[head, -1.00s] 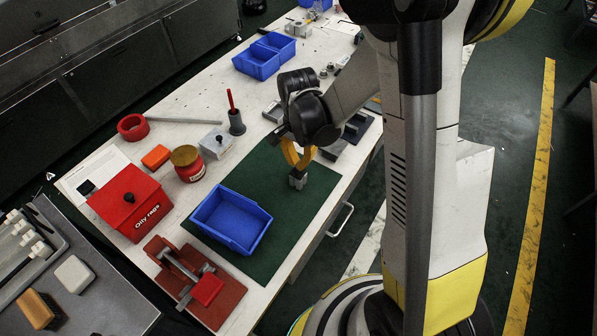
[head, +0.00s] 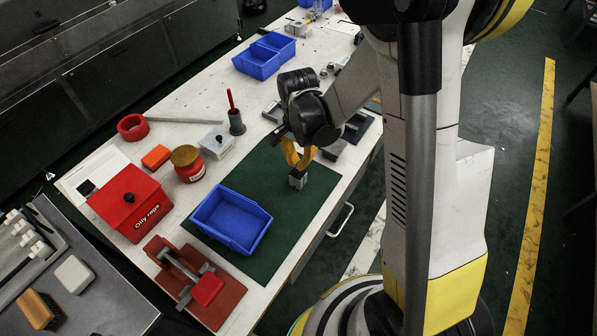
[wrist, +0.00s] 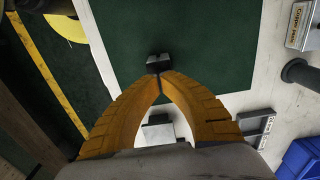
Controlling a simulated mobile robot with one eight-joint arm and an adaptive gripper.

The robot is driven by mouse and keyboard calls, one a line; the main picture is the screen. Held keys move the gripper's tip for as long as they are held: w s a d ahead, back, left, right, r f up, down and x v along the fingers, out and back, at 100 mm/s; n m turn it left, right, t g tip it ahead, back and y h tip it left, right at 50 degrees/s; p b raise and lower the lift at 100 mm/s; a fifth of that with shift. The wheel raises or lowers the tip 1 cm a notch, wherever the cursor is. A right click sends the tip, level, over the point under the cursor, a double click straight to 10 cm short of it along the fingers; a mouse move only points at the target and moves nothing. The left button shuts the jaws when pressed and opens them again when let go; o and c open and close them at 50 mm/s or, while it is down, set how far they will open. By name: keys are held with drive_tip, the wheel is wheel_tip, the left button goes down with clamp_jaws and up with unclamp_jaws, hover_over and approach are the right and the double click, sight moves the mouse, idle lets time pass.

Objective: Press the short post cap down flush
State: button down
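My gripper (head: 298,168) points down over the green mat near the bench's front edge. In the wrist view its orange fingers (wrist: 159,75) come together at the tips, shut with nothing seen between them. A small grey block (head: 298,181) stands on the mat right under the fingertips. It also shows in the wrist view as a dark block (wrist: 158,60) just past the tips. I cannot tell whether the tips touch it. A cap cannot be made out apart from the block at this size, so its height is unclear.
The green mat (head: 265,170) also bears an open blue bin (head: 232,222) to the left. A red fixture (head: 200,285), a red oily-rags box (head: 130,205) and a red jar (head: 188,165) stand further left. Grey parts lie behind my gripper. The mat around the block is clear.

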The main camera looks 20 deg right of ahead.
sight(298, 172)
drive_tip(key=shift+f+b, duration=2.05)
drive_tip(key=shift+b, duration=0.25)
idle(2.8)
drive_tip(key=shift+r+p, duration=2.15)
drive_tip(key=shift+r, duration=0.9)
drive_tip(key=shift+r, duration=0.25)
drive_tip(key=s+r+n+t, duration=0.7)
drive_tip(key=s+r+n, duration=0.3)
drive_tip(key=r, duration=0.7)
drive_tip(key=s, duration=0.2)
drive_tip(key=shift+s+r+n, duration=0.35)
drive_tip(key=shift+r+n, duration=0.05)
